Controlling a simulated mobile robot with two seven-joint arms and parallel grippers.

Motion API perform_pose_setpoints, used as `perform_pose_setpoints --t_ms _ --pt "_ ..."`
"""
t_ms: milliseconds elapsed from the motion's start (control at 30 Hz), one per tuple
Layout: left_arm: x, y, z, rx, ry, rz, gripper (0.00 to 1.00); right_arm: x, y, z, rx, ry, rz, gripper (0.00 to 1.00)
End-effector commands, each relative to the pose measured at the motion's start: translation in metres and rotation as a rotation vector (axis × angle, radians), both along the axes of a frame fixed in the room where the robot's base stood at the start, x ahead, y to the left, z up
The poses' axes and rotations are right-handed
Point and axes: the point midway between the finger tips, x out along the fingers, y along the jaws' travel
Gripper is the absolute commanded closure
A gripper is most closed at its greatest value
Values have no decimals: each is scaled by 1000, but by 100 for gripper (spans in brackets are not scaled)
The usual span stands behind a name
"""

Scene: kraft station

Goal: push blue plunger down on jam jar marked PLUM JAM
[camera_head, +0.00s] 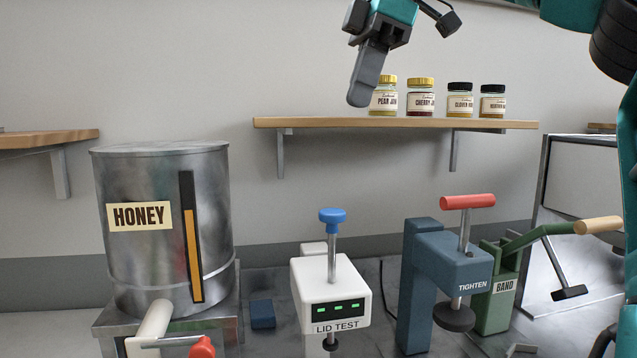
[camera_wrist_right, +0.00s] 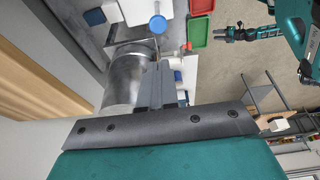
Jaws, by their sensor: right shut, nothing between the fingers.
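The blue plunger (camera_head: 332,215) is a round knob on a metal rod, standing raised above the white LID TEST device (camera_head: 330,295). A blue round knob, which looks like it, shows in the right wrist view (camera_wrist_right: 158,24). No jar marked PLUM JAM can be read, and the space under the device is mostly out of frame. My right gripper (camera_head: 362,96) is shut and empty, pointing down, high above the plunger and slightly right of it. Its closed fingers also show in the right wrist view (camera_wrist_right: 157,68). What seems my left gripper (camera_wrist_right: 222,34) is small there.
A steel HONEY drum (camera_head: 150,245) stands left of the device. The blue TIGHTEN press (camera_head: 455,265) and green BAND tool (camera_head: 495,300) stand right. Jars, including PEAR JAM (camera_head: 384,98) and CHERRY JAM (camera_head: 420,99), stand on the wall shelf (camera_head: 400,124) behind the gripper.

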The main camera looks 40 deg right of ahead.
Motion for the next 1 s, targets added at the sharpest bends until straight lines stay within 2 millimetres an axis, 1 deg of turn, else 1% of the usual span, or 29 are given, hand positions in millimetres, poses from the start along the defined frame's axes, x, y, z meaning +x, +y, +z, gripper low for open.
perform_pose_setpoints --t_ms 333,467,633,767,1000 --pt "-5 -1 -3 -1 11 -1 57 0 0 -1 0 1 0 100" --pt "-5 -1 -3 -1 12 -1 57 1 2 -8 1 2 0 100" --pt "-5 -1 -4 -1 13 -2 57 4 8 -30 2 2 3 100" --pt "-5 -1 -4 -1 13 -2 57 8 14 -53 2 2 4 100" --pt "-4 -1 -4 -1 11 -2 57 15 26 -100 2 2 4 100"
